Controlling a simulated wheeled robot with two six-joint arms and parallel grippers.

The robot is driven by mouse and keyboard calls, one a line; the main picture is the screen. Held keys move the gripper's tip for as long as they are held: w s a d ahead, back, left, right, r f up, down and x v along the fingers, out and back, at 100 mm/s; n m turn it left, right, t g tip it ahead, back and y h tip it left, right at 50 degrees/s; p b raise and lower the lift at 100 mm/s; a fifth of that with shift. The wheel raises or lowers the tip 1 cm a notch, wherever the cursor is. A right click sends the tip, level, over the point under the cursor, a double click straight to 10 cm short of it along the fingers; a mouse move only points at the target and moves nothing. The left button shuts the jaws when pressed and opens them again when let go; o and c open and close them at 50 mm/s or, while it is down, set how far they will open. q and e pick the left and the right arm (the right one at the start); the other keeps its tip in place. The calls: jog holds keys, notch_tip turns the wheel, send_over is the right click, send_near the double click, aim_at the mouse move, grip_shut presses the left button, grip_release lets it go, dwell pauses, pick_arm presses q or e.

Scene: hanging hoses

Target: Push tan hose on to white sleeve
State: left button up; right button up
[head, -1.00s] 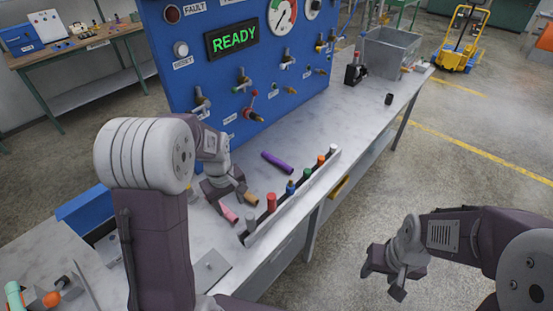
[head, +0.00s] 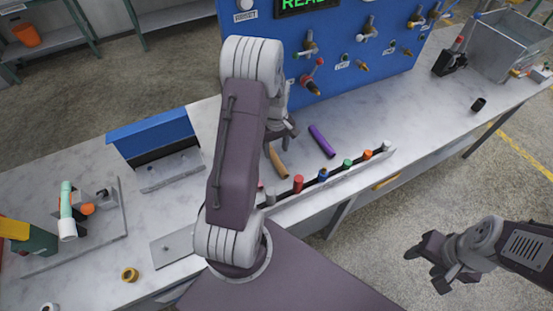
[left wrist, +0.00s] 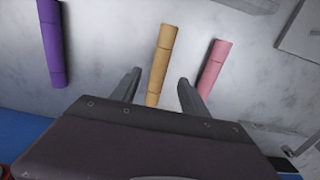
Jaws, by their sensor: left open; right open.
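The tan hose (head: 278,162) lies on the grey bench top, just below my left gripper (head: 287,133) in the head view. In the left wrist view the tan hose (left wrist: 161,60) runs lengthwise, its near end between the two open fingers (left wrist: 160,92); they are not closed on it. A white sleeve (head: 386,147) stands upright at the far right end of a narrow rail on the bench. My right gripper (head: 441,272) is empty and open, out over the floor at the right.
A purple hose (head: 322,141) lies right of the tan one. A pink hose (left wrist: 214,65) lies on its other side. The rail also holds red (head: 298,183), blue, green, orange and grey sleeves. The blue panel (head: 345,50) with fittings stands behind.

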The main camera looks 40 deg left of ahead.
aim_at(276, 158)
pick_arm(q)
jog(key=shift+w+f, duration=0.3)
jog(key=shift+f, duration=0.2)
jog(key=f, duration=0.4)
jog(key=shift+s+a+f+p, duration=0.15)
jog(key=shift+s+f+p, duration=0.05)
jog(key=shift+f+p, duration=0.15)
jog(key=shift+w+f, duration=0.1)
jog(key=shift+f, duration=0.05)
grip_shut()
